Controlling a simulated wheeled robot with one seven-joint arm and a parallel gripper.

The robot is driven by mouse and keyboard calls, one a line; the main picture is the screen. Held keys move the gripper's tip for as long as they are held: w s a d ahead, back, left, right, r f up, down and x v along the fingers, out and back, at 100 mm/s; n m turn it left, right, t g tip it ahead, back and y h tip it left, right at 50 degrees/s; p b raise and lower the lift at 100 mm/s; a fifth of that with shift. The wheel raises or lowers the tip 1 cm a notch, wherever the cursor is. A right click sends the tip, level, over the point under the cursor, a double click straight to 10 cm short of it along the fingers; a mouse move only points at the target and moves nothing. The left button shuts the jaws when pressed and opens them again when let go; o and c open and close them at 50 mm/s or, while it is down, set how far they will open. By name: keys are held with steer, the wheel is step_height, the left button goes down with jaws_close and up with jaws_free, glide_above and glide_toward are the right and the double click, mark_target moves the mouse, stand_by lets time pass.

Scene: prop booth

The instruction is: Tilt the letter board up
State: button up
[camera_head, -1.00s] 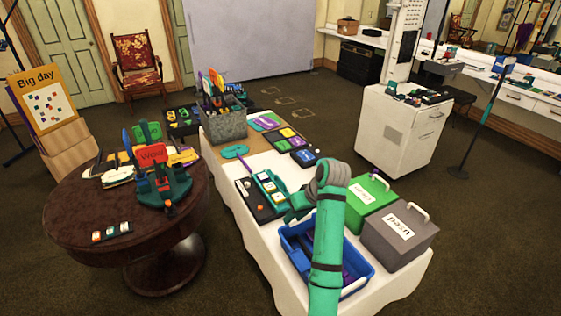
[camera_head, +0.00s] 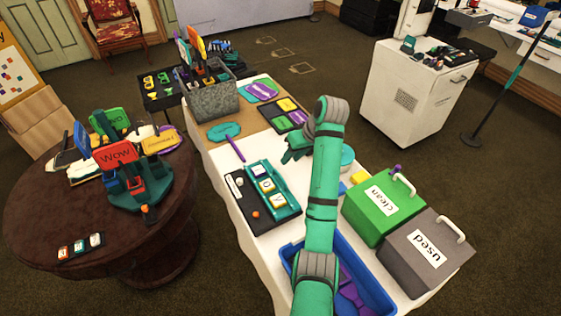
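The letter board (camera_head: 243,211) lies on the white-covered table left of my arm. It is a black board with a teal rail (camera_head: 289,209) along its right side, holding a short row of letter tiles, and it looks flat. A small orange knob shows near its front edge. My gripper (camera_head: 287,157) is past the board's far right end, apart from it in the picture. My forearm partly hides the gripper, and its fingers are too small to read.
A blue bin (camera_head: 376,284) is under my arm at the front. Green "clean" (camera_head: 379,222) and grey "used" (camera_head: 420,262) boxes stand to the right. A purple-handled paddle (camera_head: 236,149) lies behind the board. A round table (camera_head: 40,205) with signs stands left.

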steer(key=x, duration=1)
steer(key=shift+w+a+f, duration=0.1)
steer(key=shift+w+f, duration=0.05)
steer(key=shift+f, duration=0.15)
jaws_close()
